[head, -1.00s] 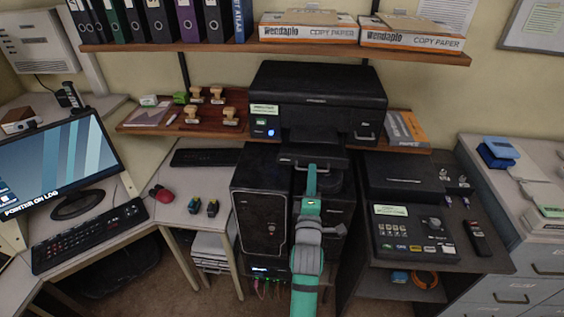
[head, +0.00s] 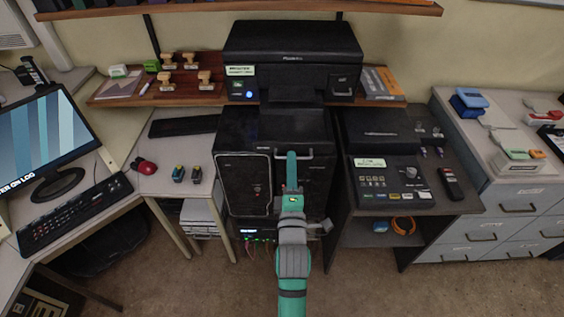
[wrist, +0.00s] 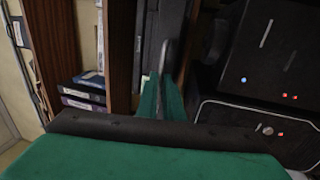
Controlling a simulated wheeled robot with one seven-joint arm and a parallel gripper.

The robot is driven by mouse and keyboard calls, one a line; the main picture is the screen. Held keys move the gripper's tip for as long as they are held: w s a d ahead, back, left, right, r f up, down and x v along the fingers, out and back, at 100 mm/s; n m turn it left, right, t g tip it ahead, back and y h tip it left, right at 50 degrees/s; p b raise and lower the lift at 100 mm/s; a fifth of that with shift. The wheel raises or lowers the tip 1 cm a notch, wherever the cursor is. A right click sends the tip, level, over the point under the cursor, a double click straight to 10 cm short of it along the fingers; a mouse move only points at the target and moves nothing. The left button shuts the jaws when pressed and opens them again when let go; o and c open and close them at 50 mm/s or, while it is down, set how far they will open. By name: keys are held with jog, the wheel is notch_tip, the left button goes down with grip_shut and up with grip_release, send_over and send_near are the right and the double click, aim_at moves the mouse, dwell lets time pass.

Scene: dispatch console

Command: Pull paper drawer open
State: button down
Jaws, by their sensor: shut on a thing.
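The black printer (head: 292,65) stands at the back centre. Its black paper drawer (head: 285,125) juts out from below the printer's front, above the computer tower. My gripper (head: 291,160) is at the metal handle (head: 318,155) on the drawer's front edge and is shut on it. In the wrist view, my teal fingers (wrist: 168,85) close around the handle bar (wrist: 165,52). The fingers hide part of the handle.
The black computer tower (head: 244,185) stands below the drawer. A console with buttons (head: 390,182) sits on the right, beside a grey drawer cabinet (head: 515,207). A desk with a monitor (head: 45,145) is on the left. Open floor lies in front.

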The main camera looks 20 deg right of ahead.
jog(key=shift+d+f, duration=0.1)
jog(key=shift+d, duration=0.4)
jog(key=c, duration=2.2)
grip_release()
jog(key=shift+a, duration=0.15)
jog(key=shift+a, duration=0.1)
jog(key=v, duration=1)
jog(key=shift+s, duration=0.4)
jog(key=shift+a+f, duration=0.1)
